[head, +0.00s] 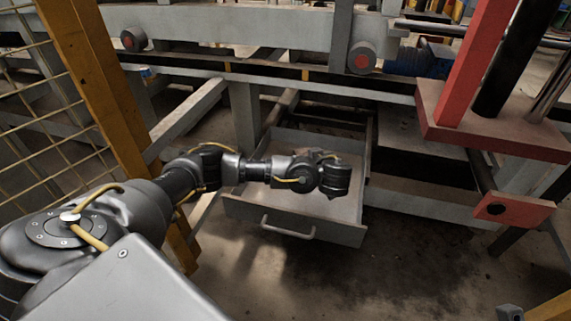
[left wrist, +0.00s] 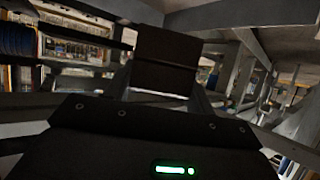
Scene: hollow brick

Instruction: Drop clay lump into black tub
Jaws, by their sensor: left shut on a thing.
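My left gripper (head: 334,183) is over the open grey drawer and points down. It is shut on a small dark thing, taken as the clay lump, which the fingers hide almost wholly. In the left wrist view, the dark fingers (left wrist: 165,62) stand close together, and no lump can be made out. I cannot pick out a black tub in either view; the arm and gripper cover part of the drawer's inside.
The grey drawer (head: 240,208) is pulled out, with a handle (head: 288,232) on its front. A yellow post (head: 95,75) and wire mesh stand at the left. A red post and plate (head: 490,125) are at the right. Open floor (head: 400,265) lies in front.

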